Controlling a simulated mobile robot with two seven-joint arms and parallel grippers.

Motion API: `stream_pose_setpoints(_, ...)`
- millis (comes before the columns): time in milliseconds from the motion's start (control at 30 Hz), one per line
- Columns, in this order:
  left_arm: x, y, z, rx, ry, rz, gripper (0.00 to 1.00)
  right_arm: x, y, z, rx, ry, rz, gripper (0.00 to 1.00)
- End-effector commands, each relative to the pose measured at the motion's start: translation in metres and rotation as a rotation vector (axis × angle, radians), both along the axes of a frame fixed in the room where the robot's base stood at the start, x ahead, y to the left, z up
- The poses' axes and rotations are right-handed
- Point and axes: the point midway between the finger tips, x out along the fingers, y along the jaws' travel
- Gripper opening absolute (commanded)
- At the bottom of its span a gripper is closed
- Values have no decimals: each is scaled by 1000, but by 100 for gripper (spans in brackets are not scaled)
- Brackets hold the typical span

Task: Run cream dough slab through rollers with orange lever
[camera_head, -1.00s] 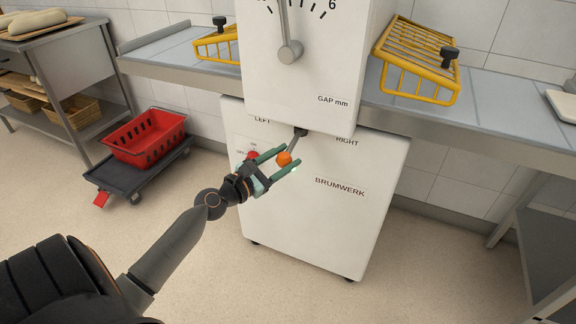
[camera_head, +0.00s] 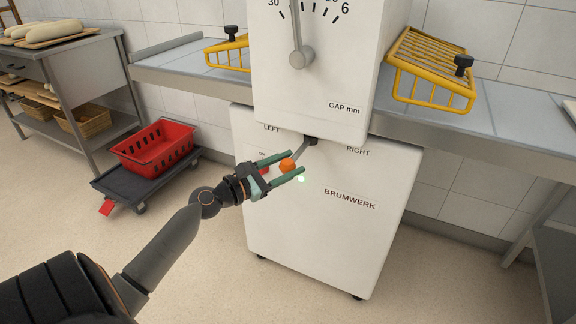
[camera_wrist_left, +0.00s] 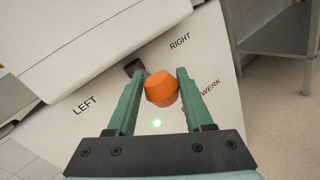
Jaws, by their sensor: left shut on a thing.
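The orange knob (camera_head: 287,165) tops the lever (camera_head: 302,149), a short grey rod from the front of the white roller machine (camera_head: 330,220), between the LEFT and RIGHT labels. The lever leans toward LEFT. My left gripper (camera_head: 297,161) is shut on the knob, with its green fingers on either side. In the left wrist view, the knob (camera_wrist_left: 161,89) sits between the fingertips. A pale flat thing (camera_head: 570,108) is cut off at the right edge on the right belt; I cannot tell if it is the cream dough slab. The rollers are hidden. My right gripper is out of view.
Yellow wire guards stand over the left belt (camera_head: 175,66) and the right belt (camera_head: 425,112). A red crate (camera_head: 153,147) sits on a dark dolly. A steel table (camera_head: 75,60) with pale loaves is at the left. The floor in front is clear.

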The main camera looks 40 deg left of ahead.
Motion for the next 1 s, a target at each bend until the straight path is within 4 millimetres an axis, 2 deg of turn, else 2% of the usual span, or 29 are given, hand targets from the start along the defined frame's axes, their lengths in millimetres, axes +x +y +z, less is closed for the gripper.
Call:
stream_pose_setpoints(33, -1, -6, -3, -6, 9, -19, 0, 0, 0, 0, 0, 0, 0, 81)
stream_pose_setpoints(167, -1, -6, -3, -6, 9, -19, 0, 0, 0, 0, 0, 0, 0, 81)
stream_pose_setpoints(200, -1, -6, -3, -6, 9, -19, 54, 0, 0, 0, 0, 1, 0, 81)
stream_pose_setpoints(400, 0, -5, -2, -3, 7, -14, 76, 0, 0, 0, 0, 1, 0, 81)
stream_pose_setpoints(767, -4, -2, -2, -2, 6, -9, 78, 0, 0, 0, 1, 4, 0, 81)
stream_pose_setpoints(867, -14, 1, -2, -4, 6, -8, 78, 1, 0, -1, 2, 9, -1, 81)
stream_pose_setpoints(1000, -38, 6, -3, -5, 8, -7, 78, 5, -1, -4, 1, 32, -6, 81)
